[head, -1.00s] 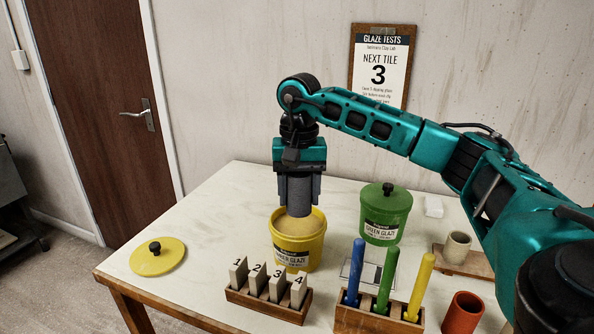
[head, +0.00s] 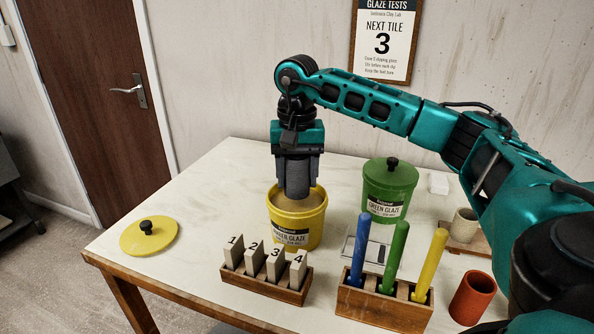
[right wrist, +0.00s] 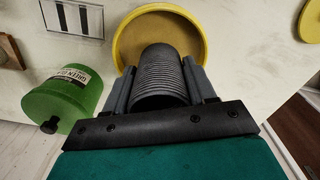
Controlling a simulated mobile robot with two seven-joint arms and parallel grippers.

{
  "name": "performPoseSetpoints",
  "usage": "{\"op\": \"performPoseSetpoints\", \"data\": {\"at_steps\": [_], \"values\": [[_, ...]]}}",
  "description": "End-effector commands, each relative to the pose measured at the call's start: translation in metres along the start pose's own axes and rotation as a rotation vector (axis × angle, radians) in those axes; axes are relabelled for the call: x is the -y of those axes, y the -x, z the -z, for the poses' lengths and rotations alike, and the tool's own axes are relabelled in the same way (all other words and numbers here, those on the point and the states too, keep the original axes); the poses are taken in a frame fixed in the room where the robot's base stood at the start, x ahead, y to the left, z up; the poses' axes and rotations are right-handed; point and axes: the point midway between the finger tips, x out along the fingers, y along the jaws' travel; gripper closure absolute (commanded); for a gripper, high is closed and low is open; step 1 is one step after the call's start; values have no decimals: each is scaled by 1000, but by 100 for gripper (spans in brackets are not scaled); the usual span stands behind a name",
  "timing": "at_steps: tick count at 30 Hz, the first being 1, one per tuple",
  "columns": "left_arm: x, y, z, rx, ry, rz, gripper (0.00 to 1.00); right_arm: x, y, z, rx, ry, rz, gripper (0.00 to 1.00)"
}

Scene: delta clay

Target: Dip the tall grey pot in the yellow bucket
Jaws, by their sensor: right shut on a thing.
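The tall grey pot (head: 298,178) is a ribbed dark-grey cylinder. My right gripper (head: 297,172) is shut on it from above, one finger on each side, and holds it upright over the open mouth of the yellow bucket (head: 297,233). Tan glaze fills the bucket. The pot's lower end shows against the glaze; I cannot tell whether it touches the surface. In the right wrist view the pot (right wrist: 160,75) sits between the fingers, its far end inside the outline of the bucket's rim (right wrist: 122,40). My left gripper is not in view.
The yellow lid (head: 150,238) lies at the table's left. A rack of numbered tiles (head: 265,280) stands in front of the bucket. The lidded green bucket (head: 388,192), a rack of coloured sticks (head: 385,305) and a red-orange cup (head: 472,298) stand to the right.

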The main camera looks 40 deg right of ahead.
Motion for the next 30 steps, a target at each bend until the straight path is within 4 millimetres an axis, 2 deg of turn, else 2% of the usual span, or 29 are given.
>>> {"op": "performPoseSetpoints", "data": {"at_steps": [9,15,23,30], "values": [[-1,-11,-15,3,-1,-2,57,0,-31,0,0,0,0,79],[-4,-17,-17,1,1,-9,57,0,-47,0,0,0,1,79],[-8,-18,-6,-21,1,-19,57,0,-53,0,-1,0,1,79],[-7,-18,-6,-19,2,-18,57,0,-53,0,-1,0,1,79]]}}
